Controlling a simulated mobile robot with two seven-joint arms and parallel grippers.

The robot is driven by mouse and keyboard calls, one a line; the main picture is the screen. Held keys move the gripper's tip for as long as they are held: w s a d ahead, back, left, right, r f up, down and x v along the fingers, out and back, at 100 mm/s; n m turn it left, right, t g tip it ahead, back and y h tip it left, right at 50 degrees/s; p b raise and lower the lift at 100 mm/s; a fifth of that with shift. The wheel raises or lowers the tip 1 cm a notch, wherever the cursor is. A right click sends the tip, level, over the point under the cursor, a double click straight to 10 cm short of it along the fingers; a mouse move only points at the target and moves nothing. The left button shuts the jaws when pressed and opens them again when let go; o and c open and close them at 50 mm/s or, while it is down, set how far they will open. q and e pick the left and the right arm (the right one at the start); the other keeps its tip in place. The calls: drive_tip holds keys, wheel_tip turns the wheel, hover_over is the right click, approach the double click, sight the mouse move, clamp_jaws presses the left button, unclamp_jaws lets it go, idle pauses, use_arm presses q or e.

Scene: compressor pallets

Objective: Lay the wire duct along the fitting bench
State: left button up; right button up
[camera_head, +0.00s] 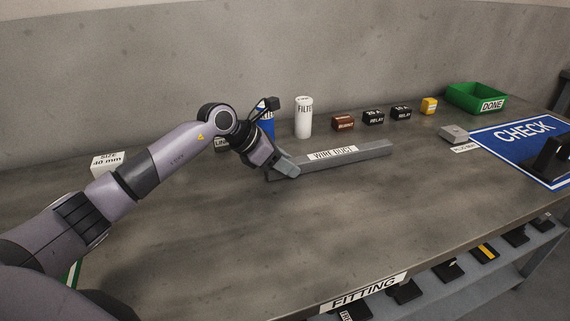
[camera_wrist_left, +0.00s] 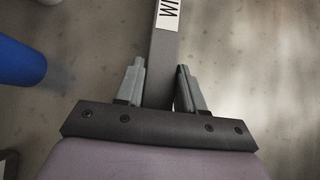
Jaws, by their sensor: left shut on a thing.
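The wire duct (camera_head: 365,153) is a long grey bar with a white label reading WIRE DUCT. It lies roughly along the length of the fitting bench (camera_head: 200,235), at or just above its top; I cannot tell whether it touches. My left gripper (camera_head: 283,168) is shut on the duct's left end. In the left wrist view the duct (camera_wrist_left: 164,62) runs away from between the two fingers of my left gripper (camera_wrist_left: 160,88). The fingers hide part of that end. My right gripper is not in view.
Behind the duct stand a blue can (camera_head: 267,122), a white FILTER can (camera_head: 303,118), a brown block (camera_head: 344,122), dark relays (camera_head: 373,117), a yellow block (camera_head: 429,105) and a green DONE bin (camera_head: 470,97). A blue CHECK mat (camera_head: 515,150) lies right. The front bench area is clear.

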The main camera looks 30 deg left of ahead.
use_arm(q)
drive_tip(key=o, duration=1.2)
drive_tip(key=shift+f, duration=0.15)
drive_tip(key=v, duration=1.2)
